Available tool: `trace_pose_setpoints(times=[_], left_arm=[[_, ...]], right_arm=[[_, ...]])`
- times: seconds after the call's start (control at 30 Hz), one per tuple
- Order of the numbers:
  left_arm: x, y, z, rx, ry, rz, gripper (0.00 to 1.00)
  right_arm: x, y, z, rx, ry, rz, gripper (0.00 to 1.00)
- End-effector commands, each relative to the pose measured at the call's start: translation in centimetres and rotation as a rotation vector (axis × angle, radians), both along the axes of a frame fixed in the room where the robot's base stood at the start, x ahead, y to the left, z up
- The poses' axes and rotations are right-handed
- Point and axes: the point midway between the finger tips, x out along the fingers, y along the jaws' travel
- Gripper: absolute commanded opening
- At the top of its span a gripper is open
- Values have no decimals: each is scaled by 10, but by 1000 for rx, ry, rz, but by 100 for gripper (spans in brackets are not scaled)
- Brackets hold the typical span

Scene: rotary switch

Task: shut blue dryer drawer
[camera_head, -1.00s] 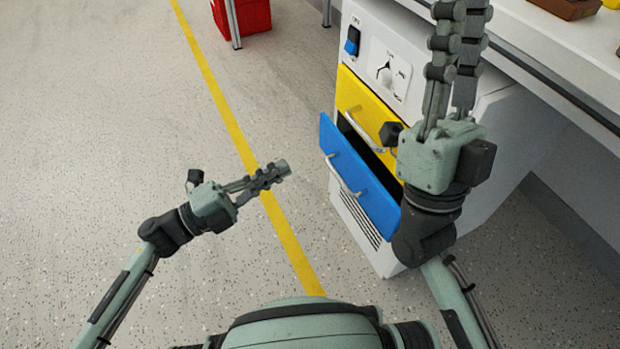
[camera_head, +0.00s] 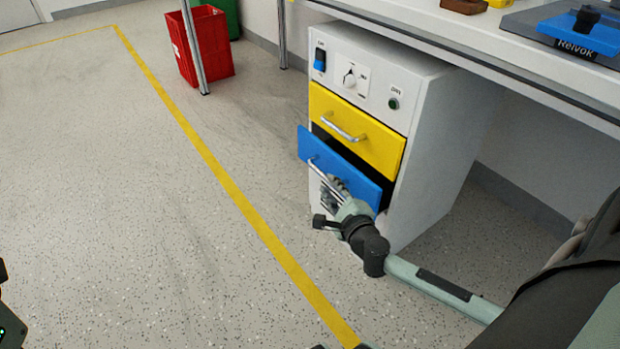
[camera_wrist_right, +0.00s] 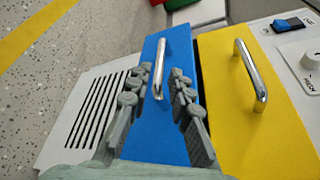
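The blue drawer (camera_head: 357,178) of the white dryer cabinet (camera_head: 438,140) stands partly pulled out, with a dark gap behind its front. Its metal handle (camera_head: 314,168) shows partly behind my right gripper (camera_head: 334,186). In the right wrist view the blue drawer (camera_wrist_right: 160,135) fills the middle, with its handle (camera_wrist_right: 160,60) between the spread fingers of my right gripper (camera_wrist_right: 161,75). The right gripper is open, one finger on each side of the handle; I cannot tell whether they touch it. My left gripper's fingers are out of view; only a bit of my left arm shows at the left edge.
The yellow drawer (camera_head: 355,130) above looks shut. A switch (camera_head: 319,60), a dial (camera_head: 349,79) and a button (camera_head: 393,103) sit above it. A table (camera_head: 450,32) overhangs the cabinet. A red bin (camera_head: 210,45) stands behind left; the floor at left is clear.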

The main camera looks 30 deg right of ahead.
Motion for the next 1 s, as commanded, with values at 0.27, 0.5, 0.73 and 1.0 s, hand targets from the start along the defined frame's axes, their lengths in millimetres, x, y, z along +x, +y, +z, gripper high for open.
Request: trace_pose_setpoints(times=[0.27, 0.5, 0.73, 1.0], left_arm=[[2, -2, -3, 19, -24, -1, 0], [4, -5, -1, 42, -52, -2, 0], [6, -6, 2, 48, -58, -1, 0], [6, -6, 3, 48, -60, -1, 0]], right_arm=[[32, -8, -8, -3, -4, 0, 20], [64, -16, -15, -4, -3, 1, 20], [74, -18, -16, -4, 0, 1, 20], [73, -18, -16, -4, 0, 1, 9]])
